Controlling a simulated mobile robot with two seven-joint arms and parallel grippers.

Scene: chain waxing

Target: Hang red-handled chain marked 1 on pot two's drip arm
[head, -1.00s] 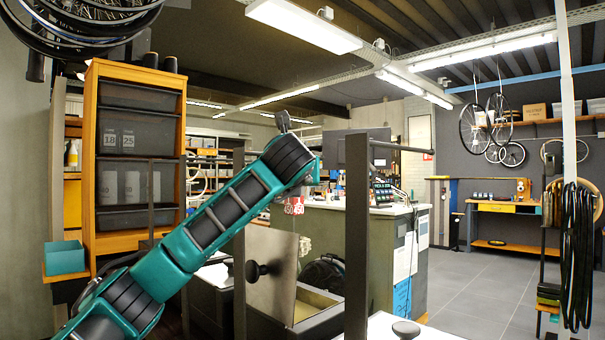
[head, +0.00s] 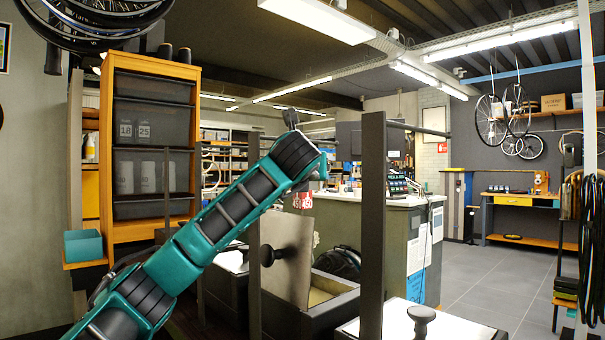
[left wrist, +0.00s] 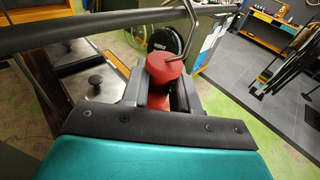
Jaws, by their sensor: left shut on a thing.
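In the left wrist view my left gripper (left wrist: 168,92) is shut on a red handle (left wrist: 163,70). A bent metal rod (left wrist: 201,38) rises from the handle's end. A dark horizontal bar (left wrist: 95,19) crosses above it; I cannot tell whether rod and bar touch. The chain and its mark are hidden. In the head view my left arm reaches up from the lower left, its jaws not clear. A dark post (head: 372,225) carries a drip arm (head: 418,129) pointing right. Pot numbers are not readable. My right gripper is out of view.
A dark pot (head: 335,312) has a tilted lid (head: 290,245) with a knob. A pale lid (head: 455,325) with a knob lies at bottom right. A shelf rack (head: 107,170) stands left, a counter (head: 395,245) behind. Grey floor (head: 490,275) is clear at right.

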